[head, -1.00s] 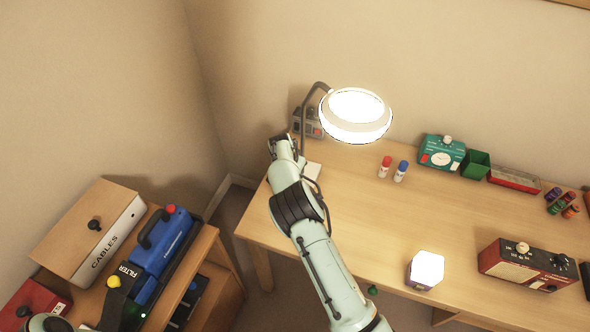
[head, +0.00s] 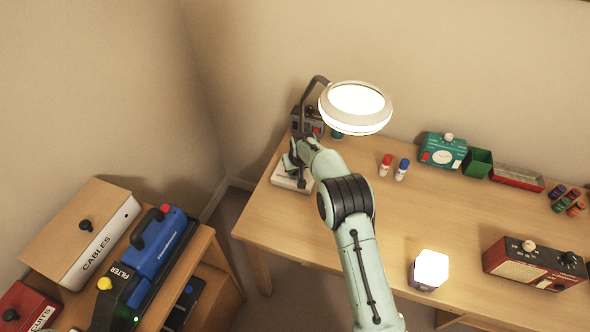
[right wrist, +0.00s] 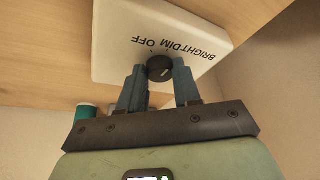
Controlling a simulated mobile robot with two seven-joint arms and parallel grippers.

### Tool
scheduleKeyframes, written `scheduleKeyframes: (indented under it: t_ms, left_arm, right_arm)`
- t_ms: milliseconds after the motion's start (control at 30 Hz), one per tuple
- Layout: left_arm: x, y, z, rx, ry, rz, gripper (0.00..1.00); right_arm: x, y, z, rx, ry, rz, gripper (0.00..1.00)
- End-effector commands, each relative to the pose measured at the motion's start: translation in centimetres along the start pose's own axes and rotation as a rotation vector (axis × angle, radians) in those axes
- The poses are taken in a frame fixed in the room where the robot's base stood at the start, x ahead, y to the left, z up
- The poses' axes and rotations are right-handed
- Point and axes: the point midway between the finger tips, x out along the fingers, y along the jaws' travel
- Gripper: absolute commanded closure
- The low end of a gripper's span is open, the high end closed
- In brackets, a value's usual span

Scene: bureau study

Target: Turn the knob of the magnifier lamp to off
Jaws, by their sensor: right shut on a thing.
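The magnifier lamp (head: 357,103) stands at the desk's back left corner in the head view, its round head lit. Its white base (head: 283,180) is partly hidden by my right arm. In the right wrist view the base (right wrist: 120,55) carries a dark round knob (right wrist: 159,67) and the words OFF, DIM and BRIGHT. My right gripper (right wrist: 158,73) is shut on the knob, one finger on each side. It also shows in the head view (head: 293,160), over the base. I cannot tell surely which word the knob points at. My left gripper is not in view.
A grey box with switches (head: 308,119) stands behind the lamp base. The desk's middle is clear.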

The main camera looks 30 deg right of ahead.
Motion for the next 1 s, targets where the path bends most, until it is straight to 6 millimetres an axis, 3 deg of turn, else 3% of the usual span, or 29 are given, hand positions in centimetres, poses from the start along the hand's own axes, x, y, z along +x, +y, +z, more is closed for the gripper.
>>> scheduleKeyframes:
  t_ms: [367, 1000]
  left_arm:
    - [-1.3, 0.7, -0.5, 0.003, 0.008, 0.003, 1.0]
    - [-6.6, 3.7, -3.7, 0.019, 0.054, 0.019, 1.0]
  right_arm:
    - [-0.1, 0.5, -0.2, -0.325, -0.003, -0.139, 0.98]
    - [-0.1, 0.8, -0.6, -0.8, -0.001, -0.334, 0.98]
